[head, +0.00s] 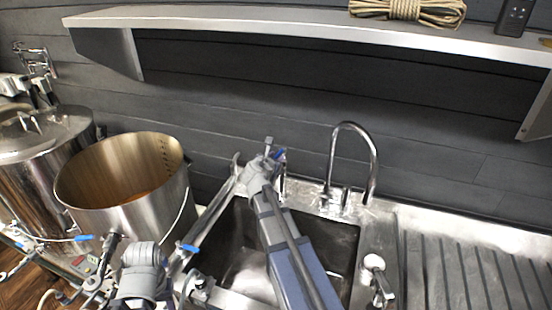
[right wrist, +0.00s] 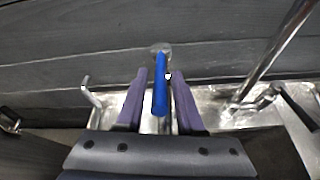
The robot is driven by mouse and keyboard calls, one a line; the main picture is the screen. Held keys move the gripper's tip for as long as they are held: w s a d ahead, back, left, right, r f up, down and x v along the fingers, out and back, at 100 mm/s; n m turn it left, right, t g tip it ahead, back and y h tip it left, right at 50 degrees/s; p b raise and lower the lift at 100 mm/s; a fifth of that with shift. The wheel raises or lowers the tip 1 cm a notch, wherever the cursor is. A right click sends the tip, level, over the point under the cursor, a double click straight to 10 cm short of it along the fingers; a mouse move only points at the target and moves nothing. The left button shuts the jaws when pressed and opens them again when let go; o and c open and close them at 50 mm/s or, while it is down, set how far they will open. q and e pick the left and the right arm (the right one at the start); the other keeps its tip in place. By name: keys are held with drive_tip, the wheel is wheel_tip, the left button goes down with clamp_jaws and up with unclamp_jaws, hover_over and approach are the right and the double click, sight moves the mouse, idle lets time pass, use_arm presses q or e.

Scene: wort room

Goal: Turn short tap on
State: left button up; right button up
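The short tap stands at the back left of the sink; its blue lever (head: 279,154) shows just beyond my right gripper (head: 268,160). In the right wrist view the blue lever (right wrist: 160,97) lies between the two purple fingers of my right gripper (right wrist: 159,92), with a narrow gap on each side. The fingers are open around it. A round chrome end (right wrist: 160,48) shows beyond the lever. Most of the tap body is hidden by my gripper and arm.
A tall gooseneck tap (head: 372,160) stands right of the short tap. The steel sink (head: 345,240) lies below my right arm. A steel pot (head: 140,215) stands left, with blue-handled valves in front. A shelf (head: 300,22) with rope (head: 408,10) runs above.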

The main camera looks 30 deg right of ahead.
clamp_jaws()
idle(1.1)
